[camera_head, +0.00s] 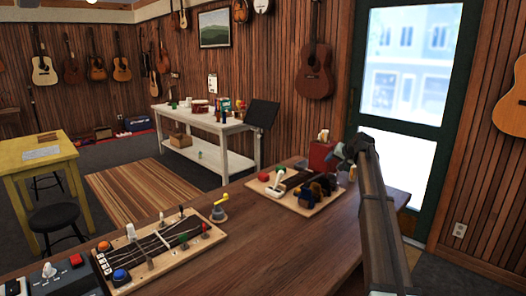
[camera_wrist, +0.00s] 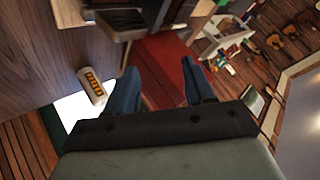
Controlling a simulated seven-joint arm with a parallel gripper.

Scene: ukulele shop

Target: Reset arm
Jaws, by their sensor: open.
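My gripper (camera_wrist: 160,88) shows in the wrist view with its two blue fingers spread apart and nothing held between them. A red surface, which looks like the red box (camera_wrist: 160,60), lies beyond the fingers. In the head view my gripper (camera_head: 350,152) is at the far right end of the wooden counter (camera_head: 275,250), raised beside the red box (camera_head: 321,157). My arm reaches up to it from the lower right. The fingers are too small and dark to make out there, and I cannot tell the exact gap to the box.
A white cylinder with an orange and black label (camera_wrist: 92,86) stands close to the left finger. Two boards with knobs and small parts, a nearer one (camera_head: 150,262) and a farther one (camera_head: 262,188), lie on the counter. Bare counter lies between the boards and my arm.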

